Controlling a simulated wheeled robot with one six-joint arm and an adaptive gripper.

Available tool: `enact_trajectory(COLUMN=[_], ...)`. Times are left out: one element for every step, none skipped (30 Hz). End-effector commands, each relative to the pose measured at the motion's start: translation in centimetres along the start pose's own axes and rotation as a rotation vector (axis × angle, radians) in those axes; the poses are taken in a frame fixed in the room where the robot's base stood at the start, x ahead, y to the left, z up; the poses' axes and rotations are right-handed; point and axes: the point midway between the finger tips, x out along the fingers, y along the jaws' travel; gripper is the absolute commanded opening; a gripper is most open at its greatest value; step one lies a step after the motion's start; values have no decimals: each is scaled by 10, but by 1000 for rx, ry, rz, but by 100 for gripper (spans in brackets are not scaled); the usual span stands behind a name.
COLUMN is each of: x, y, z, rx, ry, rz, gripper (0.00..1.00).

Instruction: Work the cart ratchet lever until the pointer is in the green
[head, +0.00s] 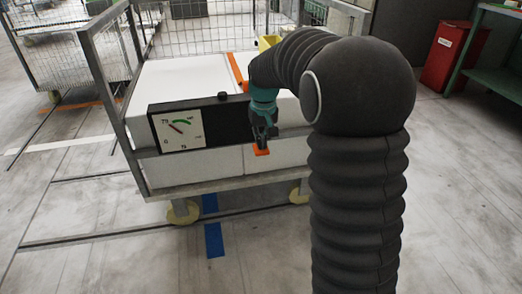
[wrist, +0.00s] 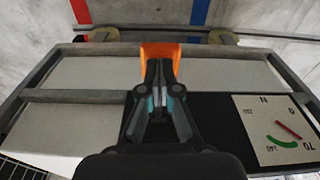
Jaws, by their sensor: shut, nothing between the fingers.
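The cart (head: 140,165) holds white foam blocks behind its front rails. On its front is a black gauge box with a white dial (head: 184,137), also in the wrist view (wrist: 272,130). Its red pointer (head: 175,128) leans up and left, just short of the green arc (head: 182,122). The orange lever (head: 261,150) shows below my gripper (head: 262,140) in the head view, and beyond the fingers in the wrist view (wrist: 161,50). My gripper (wrist: 158,75) is shut with nothing between its fingers, close over the lever. I cannot tell whether they touch.
An orange strip (head: 237,70) and a yellow object (head: 268,42) are on the cart's upper side. A second mesh cart (head: 70,60) stands behind left. A red bin (head: 452,55) and green bench (head: 492,70) stand right. The floor at front left is clear.

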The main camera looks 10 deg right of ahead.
Motion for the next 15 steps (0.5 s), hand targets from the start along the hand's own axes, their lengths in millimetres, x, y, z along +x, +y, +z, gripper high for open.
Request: enact_trajectory(x=[2, 2, 2, 2, 2, 1, 1, 1, 1, 1, 1, 2, 3, 4, 7], y=[0, 0, 0, 0, 0, 0, 0, 0, 0, 0, 0, 0, 0, 0, 0], z=[0, 0, 0, 0, 0, 0, 0, 0, 0, 0, 0, 0, 0, 0, 1], rx=[0, 0, 0, 0, 0, 0, 0, 0, 0, 0, 0, 0, 0, 0, 0], ry=[0, 0, 0, 0, 0, 0, 0, 0, 0, 0, 0, 0, -1, -1, -1], rz=[0, 0, 0, 0, 0, 0, 0, 0, 0, 0, 0, 0, 0, 0, 0], gripper=[0, 0, 0, 0, 0, 0, 0, 0, 0, 0, 0, 0, 0, 0, 0])
